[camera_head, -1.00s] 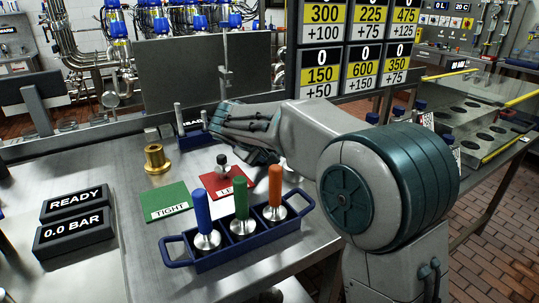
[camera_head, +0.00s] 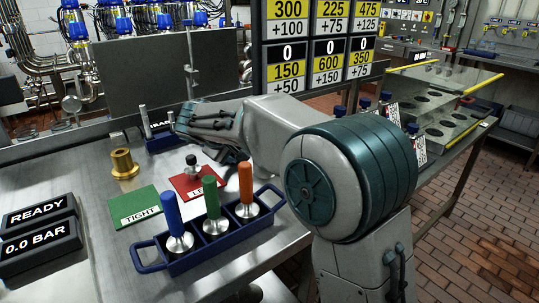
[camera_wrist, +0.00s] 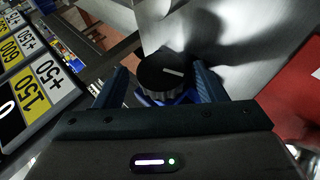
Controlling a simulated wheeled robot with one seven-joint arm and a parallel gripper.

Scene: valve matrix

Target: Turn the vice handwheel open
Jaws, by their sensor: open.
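A round black knob with a white line, which looks like the vice handwheel (camera_wrist: 163,76), sits on a blue body (camera_wrist: 180,97) in the wrist view. My gripper (camera_wrist: 160,68) is open, with one dark finger on each side of the knob. A gap shows beside it, and I cannot tell whether either finger touches. In the head view my gripper (camera_head: 232,156) is over the back of the steel bench, partly hidden by my arm. A blue fixture (camera_head: 160,140) with upright posts and a part-hidden label stands just left of it. The handwheel cannot be made out there.
A blue caddy (camera_head: 152,268) with blue, green and orange handled tools stands in front. A green TIGHT card (camera_head: 133,206), a red card (camera_head: 180,186) bearing a black-topped piece, and a brass fitting (camera_head: 124,166) lie nearby. A grey panel (camera_head: 150,78) stands behind.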

